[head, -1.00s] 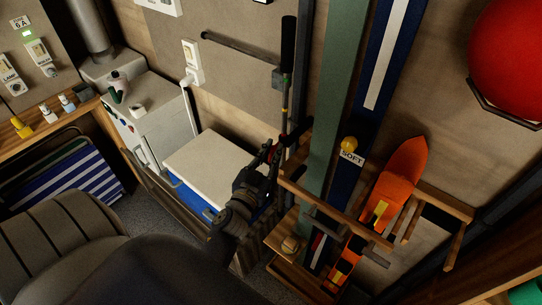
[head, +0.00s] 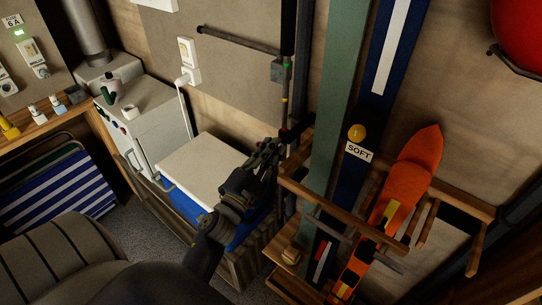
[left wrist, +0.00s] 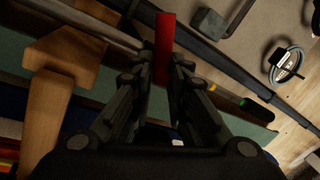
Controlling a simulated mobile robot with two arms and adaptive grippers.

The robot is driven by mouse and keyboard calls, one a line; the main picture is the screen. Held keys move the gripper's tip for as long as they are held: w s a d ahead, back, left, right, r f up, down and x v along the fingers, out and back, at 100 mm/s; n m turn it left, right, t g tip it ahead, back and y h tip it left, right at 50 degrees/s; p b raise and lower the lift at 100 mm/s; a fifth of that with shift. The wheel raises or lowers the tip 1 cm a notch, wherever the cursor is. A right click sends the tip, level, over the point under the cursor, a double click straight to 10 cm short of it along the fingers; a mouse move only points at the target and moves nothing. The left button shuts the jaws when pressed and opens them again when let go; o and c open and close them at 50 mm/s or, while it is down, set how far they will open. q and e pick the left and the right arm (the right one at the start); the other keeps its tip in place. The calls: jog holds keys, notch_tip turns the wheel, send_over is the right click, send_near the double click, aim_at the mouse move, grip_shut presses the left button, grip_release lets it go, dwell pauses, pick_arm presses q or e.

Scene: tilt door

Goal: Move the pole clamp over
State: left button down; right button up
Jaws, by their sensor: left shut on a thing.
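My left gripper (head: 276,148) is at the slim upright pole (head: 285,95), low down beside the wooden rack. In the left wrist view its fingers (left wrist: 163,72) are closed on a red piece (left wrist: 163,40), which sticks out past the fingertips. A bit of the red piece also shows at the pole in the head view (head: 283,132). I cannot tell whether this piece is the pole clamp itself or only part of it. A grey block (head: 277,71) sits higher on the pole line; it also shows in the left wrist view (left wrist: 208,24). My right gripper is in neither view.
A cooler with a pale lid (head: 200,165) is to the left. Grey floor (head: 125,235) shows at lower left.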

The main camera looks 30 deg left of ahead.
pick_arm(q)
jog(key=shift+w+a+r+m+t+h+b, duration=0.15)
jog(key=shift+m+h+b, duration=0.45)
jog(key=shift+m, duration=1.05)
jog(key=shift+s+a+r+m+t+h+b, duration=0.15)
jog(key=shift+m+h+b, duration=0.4)
jog(key=shift+m, duration=1.1)
jog(key=shift+w+d+m+h, duration=0.1)
jog(key=shift+m+h, duration=0.15)
jog(key=shift+m, duration=0.15)
jog(key=c, duration=1.6)
grip_release()
jog(key=shift+f, duration=0.1)
jog(key=shift+w+f, duration=0.1)
jog(key=shift+f, duration=0.05)
jog(key=v, duration=1.2)
